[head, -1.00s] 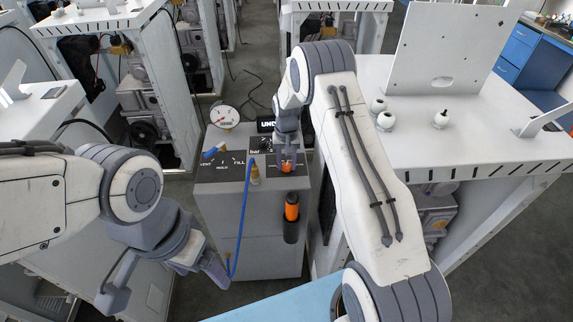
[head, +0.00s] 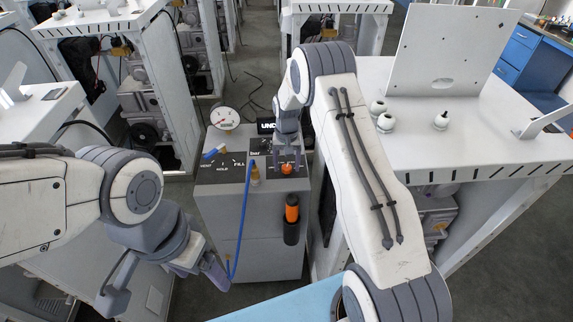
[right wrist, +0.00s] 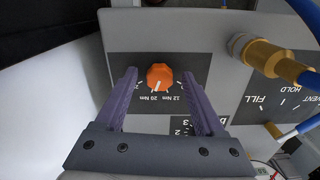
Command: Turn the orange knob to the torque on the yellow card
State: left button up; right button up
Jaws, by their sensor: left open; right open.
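The orange knob (head: 287,169) is on the dark top panel of the grey cabinet. My right gripper (right wrist: 159,73) is open, with one finger on each side of the knob and a visible gap on both sides. It also shows above the knob in the head view (head: 287,161). My left gripper (head: 165,286) is open and empty, low at the left. I cannot make out a yellow card.
A brass fitting with a blue hose (head: 254,178) stands left of the knob, and a round gauge (head: 224,117) behind it. An orange-and-black tool (head: 291,215) hangs on the cabinet front. A white workbench (head: 490,120) is at the right.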

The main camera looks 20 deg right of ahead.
aim_at(287, 168)
notch_tip(287, 168, up, 10)
jog(key=b, duration=0.2)
jog(key=shift+r, duration=0.2)
dwell(0.3)
jog(key=s+a+r+n, duration=0.3)
jog(key=s+a+r, duration=0.2)
jog(key=s+a, duration=0.4)
jog(key=s+a+r+n, duration=0.3)
jog(key=s+a+r, duration=0.2)
jog(key=s+a, duration=0.3)
jog(key=s+a+n+y, duration=0.1)
jog(key=s+n, duration=0.4)
jog(key=s, duration=1.5)
jog(key=shift+f+n, duration=0.3)
jog(key=shift+f, duration=0.05)
